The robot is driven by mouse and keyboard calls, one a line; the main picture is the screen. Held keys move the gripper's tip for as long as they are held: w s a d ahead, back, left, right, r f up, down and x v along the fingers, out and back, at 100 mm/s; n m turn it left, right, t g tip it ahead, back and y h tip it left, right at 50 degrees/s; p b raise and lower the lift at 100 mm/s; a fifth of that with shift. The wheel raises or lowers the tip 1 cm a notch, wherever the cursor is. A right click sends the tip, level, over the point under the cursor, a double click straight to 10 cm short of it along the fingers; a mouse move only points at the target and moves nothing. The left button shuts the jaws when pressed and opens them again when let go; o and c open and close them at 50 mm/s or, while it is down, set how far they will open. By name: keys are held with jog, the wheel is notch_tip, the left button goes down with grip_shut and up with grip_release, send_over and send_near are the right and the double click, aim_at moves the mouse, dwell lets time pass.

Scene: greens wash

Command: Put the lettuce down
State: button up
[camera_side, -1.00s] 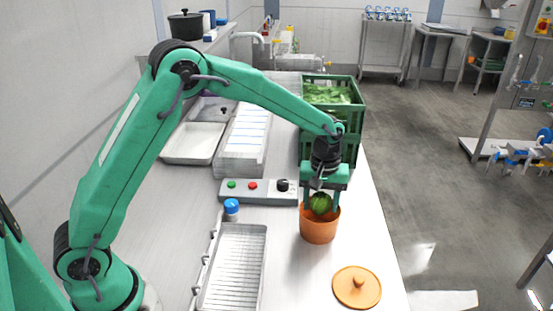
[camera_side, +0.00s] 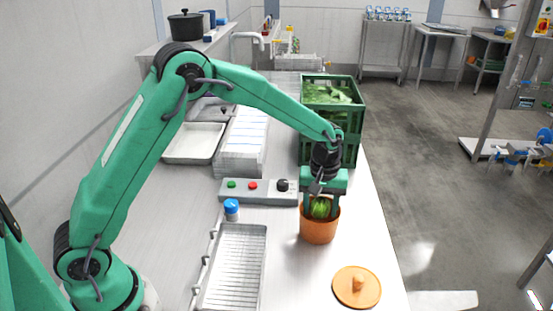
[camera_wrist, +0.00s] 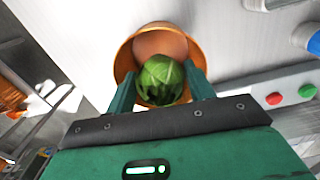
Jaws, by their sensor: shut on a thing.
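The lettuce (camera_side: 320,207) is a small round green head, held between the two fingers of my gripper (camera_side: 321,209). It sits partly down inside the mouth of an orange pot (camera_side: 318,230) on the metal counter. In the wrist view the lettuce (camera_wrist: 160,80) is between the fingertips of my gripper (camera_wrist: 162,86), and the orange pot (camera_wrist: 122,62) surrounds it. I cannot tell whether the lettuce touches the bottom of the pot. The fingers reach inside the rim.
An orange lid (camera_side: 357,288) lies at the front right. A wire-rack tray (camera_side: 234,265) is to the left. A control box with buttons (camera_side: 257,191) and a green crate of greens (camera_side: 349,150) stand behind. A blue-capped bottle (camera_side: 231,210) is near the tray.

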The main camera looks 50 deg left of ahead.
aim_at(321, 198)
jog(key=o, duration=0.7)
notch_tip(321, 198, up, 13)
jog(key=shift+r, duration=0.15)
dwell(0.3)
jog(key=shift+s, duration=0.1)
dwell(0.4)
jog(key=s+a+r+m+t, duration=0.1)
jog(key=s+a+r+m, duration=0.2)
jog(key=s, duration=0.4)
jog(key=s+a+r+m+t, duration=0.1)
jog(key=s+a+r+t, duration=0.15)
jog(key=s+r, duration=0.35)
jog(key=s+a+f+m, duration=0.1)
jog(key=s, duration=0.3)
jog(key=s+a+f+m+t, duration=0.1)
jog(key=s, duration=0.4)
jog(key=s+a+f+m+t, duration=0.1)
jog(key=s+m, duration=0.1)
jog(key=s, duration=0.3)
jog(key=shift+s+a+f, duration=0.2)
jog(key=shift+f, duration=0.2)
